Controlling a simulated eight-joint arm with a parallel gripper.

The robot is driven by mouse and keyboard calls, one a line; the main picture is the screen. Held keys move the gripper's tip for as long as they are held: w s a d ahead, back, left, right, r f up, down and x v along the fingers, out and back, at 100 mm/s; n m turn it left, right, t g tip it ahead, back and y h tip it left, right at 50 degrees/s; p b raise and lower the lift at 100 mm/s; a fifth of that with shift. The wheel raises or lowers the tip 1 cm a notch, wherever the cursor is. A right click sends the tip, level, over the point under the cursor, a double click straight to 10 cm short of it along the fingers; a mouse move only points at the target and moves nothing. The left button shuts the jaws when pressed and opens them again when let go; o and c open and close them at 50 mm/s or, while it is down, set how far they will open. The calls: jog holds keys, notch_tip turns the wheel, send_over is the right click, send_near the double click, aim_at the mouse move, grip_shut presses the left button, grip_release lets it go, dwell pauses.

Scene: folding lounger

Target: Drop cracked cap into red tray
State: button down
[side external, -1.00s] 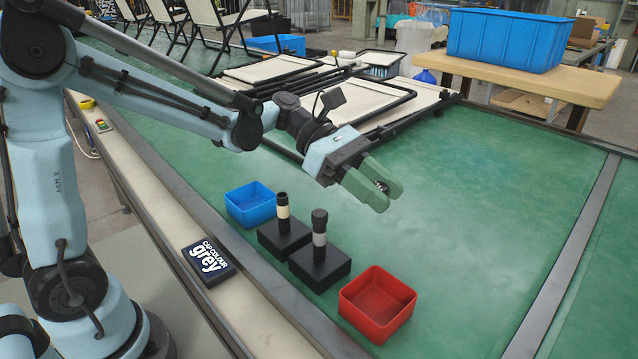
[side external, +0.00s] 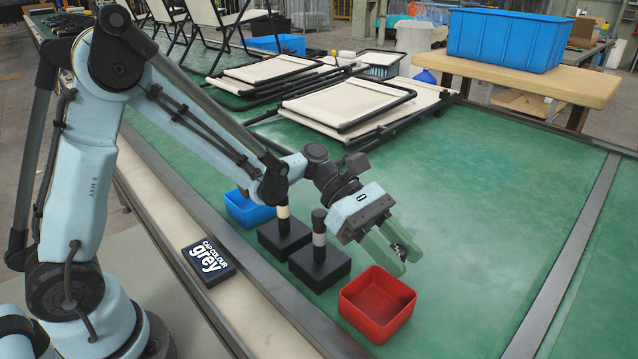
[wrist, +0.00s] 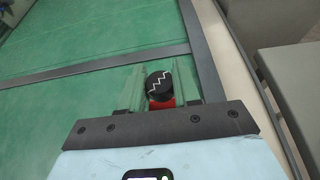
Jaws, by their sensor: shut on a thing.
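My gripper (side external: 396,256) has pale green fingers and is shut on the cracked cap. The cap (wrist: 159,84) is black with a white zigzag crack line on its face in the wrist view. In the side view only a small dark part of it (side external: 399,248) shows between the fingertips. The red tray (side external: 355,316) is an open square box on the green table. My fingertips are above its far rim, apart from it. In the wrist view a patch of red (wrist: 163,103) shows beneath the cap, mostly hidden by cap and fingers.
Two black blocks with upright posts, one with a cream band (side external: 283,212) and one with a grey band (side external: 319,239), stand left of the tray. A blue tray (side external: 245,212) is behind them. A sign reading "cap colour grey" (side external: 208,260) lies on the edge. Right of the tray is clear.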

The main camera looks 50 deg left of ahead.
jog(key=shift+f, duration=2.05)
jog(key=c, duration=0.7)
grip_release()
jog(key=shift+a+r, duration=0.45)
jog(key=shift+r, duration=0.9)
jog(key=shift+a+r, duration=0.5)
jog(key=shift+r, duration=0.9)
jog(key=shift+a+r, duration=0.45)
jog(key=shift+r, duration=0.9)
